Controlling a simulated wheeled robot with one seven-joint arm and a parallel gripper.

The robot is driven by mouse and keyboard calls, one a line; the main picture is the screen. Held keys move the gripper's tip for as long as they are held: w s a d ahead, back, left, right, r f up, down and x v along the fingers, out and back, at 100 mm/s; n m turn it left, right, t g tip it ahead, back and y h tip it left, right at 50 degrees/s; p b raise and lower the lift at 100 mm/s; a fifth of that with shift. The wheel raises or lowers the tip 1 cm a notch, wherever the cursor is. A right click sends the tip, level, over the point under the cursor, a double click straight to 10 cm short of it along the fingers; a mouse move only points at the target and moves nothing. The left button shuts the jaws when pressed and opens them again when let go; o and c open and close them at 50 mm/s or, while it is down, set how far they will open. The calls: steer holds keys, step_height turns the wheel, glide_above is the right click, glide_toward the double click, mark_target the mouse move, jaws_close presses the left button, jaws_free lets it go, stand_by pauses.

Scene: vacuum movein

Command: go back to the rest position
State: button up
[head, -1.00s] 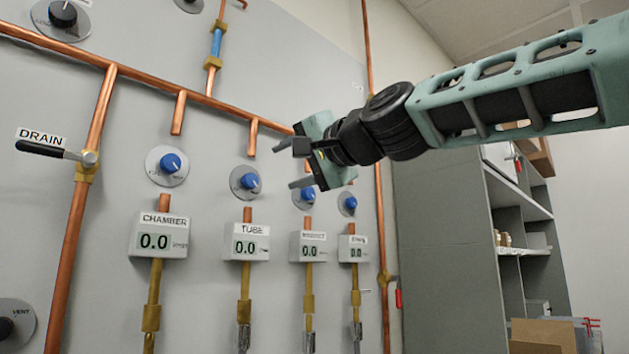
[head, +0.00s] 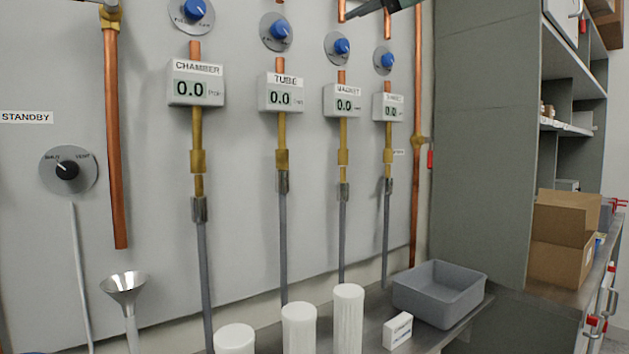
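Only a small part of my gripper (head: 364,10) shows, at the top edge of the head view. A dark finger and a bit of the teal body hang in front of the panel, above the MAGNET knob (head: 342,46). The rest of the gripper and nearly all of my arm are out of the picture. How far apart the fingers are is hidden. I see nothing held in the visible part.
The grey wall panel (head: 150,200) carries copper pipes, blue knobs and gauges reading 0.0, such as the CHAMBER gauge (head: 196,84). Below are white cylinders (head: 299,328), a funnel (head: 124,290), and a grey bin (head: 438,305) on a bench. Shelves and cardboard boxes (head: 562,240) stand at right.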

steer(key=s+a+f+n+g+h+p, duration=0.1)
steer(key=s+a+f+n+g+p, duration=0.15)
steer(key=f, duration=0.55)
steer(key=s+a+f+n+g+h+p, duration=0.1)
steer(key=f+g+p, duration=0.15)
steer(key=f, duration=0.65)
steer(key=s+a+f+n+g+h+p, duration=0.1)
steer(key=f+n+g, duration=0.15)
steer(key=f, duration=0.55)
steer(key=s+d+f+n+g+h+p, duration=0.2)
steer(key=s+d+f, duration=0.3)
steer(key=s+f, duration=0.5)
steer(key=s+d+f+n+g+h+p, duration=0.3)
steer(key=s+d+f+n+g+h, duration=0.1)
steer(key=s+f, duration=0.6)
steer(key=shift+s+d+f+g+p, duration=0.2)
steer(key=shift+d+g+p, duration=0.15)
steer(key=shift+d+g, duration=0.55)
